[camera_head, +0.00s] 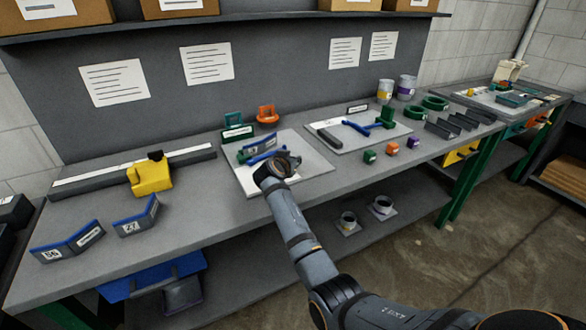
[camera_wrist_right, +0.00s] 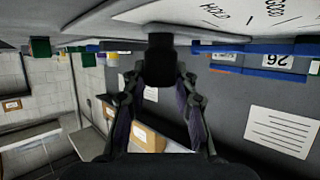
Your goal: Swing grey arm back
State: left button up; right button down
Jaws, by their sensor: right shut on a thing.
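My right gripper (camera_head: 274,170) reaches over the front part of the left pale board (camera_head: 309,178) on the bench. In the right wrist view my right gripper (camera_wrist_right: 160,78) has its fingers closed around a dark knob (camera_wrist_right: 160,48) that stands out from the pale board, which is printed with a dial. The knob appears to belong to the grey arm; the rest of that arm is hidden by my gripper in the head view. Blue parts (camera_head: 262,147) sit on the board just behind my gripper. My left gripper is not in view.
A second pale board (camera_head: 352,143) with blue and green parts lies to the right. A green holder (camera_head: 237,131) and an orange one (camera_head: 267,114) stand behind. A yellow block (camera_head: 149,177) and blue numbered brackets (camera_head: 66,245) are to the left.

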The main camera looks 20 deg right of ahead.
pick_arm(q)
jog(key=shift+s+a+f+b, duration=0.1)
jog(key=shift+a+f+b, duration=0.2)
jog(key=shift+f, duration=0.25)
pick_arm(e)
jog(key=shift+a, duration=0.25)
jog(key=c, duration=1)
grip_release()
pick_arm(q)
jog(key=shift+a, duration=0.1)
pick_arm(e)
notch_tip(320, 180, up, 10)
jog(key=shift+f, duration=0.1)
